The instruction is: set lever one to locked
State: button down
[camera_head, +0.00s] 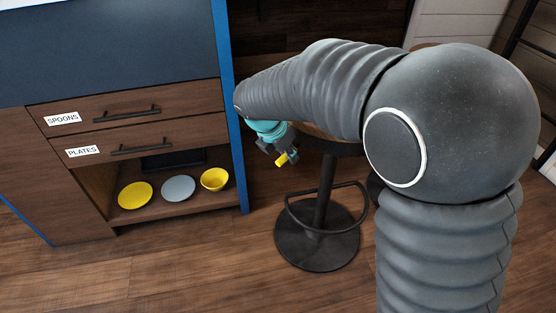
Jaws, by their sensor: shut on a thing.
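My gripper (283,151) hangs at the end of my grey arm, to the right of the cabinet's blue edge and in front of the stool. It is shut on a small yellow piece (282,160), which shows at its fingertips. I cannot tell whether this piece is the lever. No lever marked "one" and no locked marking can be made out. My arm hides much of the area behind it.
A wooden cabinet at left has drawers labelled SPOONS (126,103) and PLATES (150,137). A yellow plate (135,195), a grey-blue plate (178,188) and a yellow bowl (214,179) sit on its open shelf. A dark stool base (316,248) stands at centre; the front floor is clear.

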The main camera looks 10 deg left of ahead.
jog(key=shift+d+r, duration=0.15)
jog(key=shift+r, duration=0.05)
jog(key=c, duration=1.1)
grip_release()
jog(key=v, duration=1.2)
jog(key=shift+w+r, duration=0.1)
